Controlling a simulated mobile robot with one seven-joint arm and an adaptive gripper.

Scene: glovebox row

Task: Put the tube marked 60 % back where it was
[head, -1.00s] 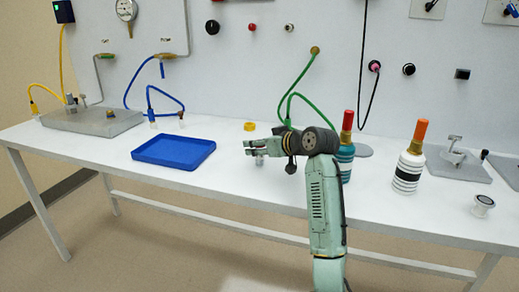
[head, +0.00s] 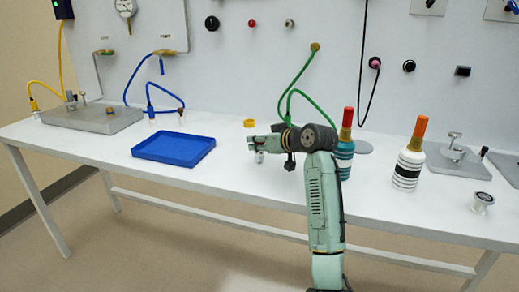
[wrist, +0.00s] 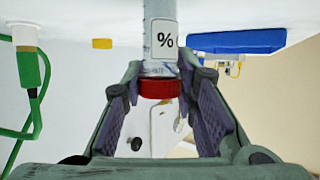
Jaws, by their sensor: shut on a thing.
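A clear tube (wrist: 160,14) with a red cap (wrist: 160,88) stands between my fingers in the wrist view. Its white label (wrist: 165,40) shows a "%" sign; no number can be read. My gripper (wrist: 160,82) is shut on the tube around the red cap end. In the head view my gripper (head: 256,145) is low over the middle of the white table, and a small pale part of the tube (head: 260,158) shows below the fingers. Whether the tube touches the table is unclear.
A blue tray (head: 173,147) lies left of my gripper, and a yellow ring (head: 249,123) lies behind it. A green hose (head: 300,85) hangs behind my arm. A teal bottle (head: 344,158) and a striped bottle (head: 407,170) stand to the right. Table between tray and gripper is clear.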

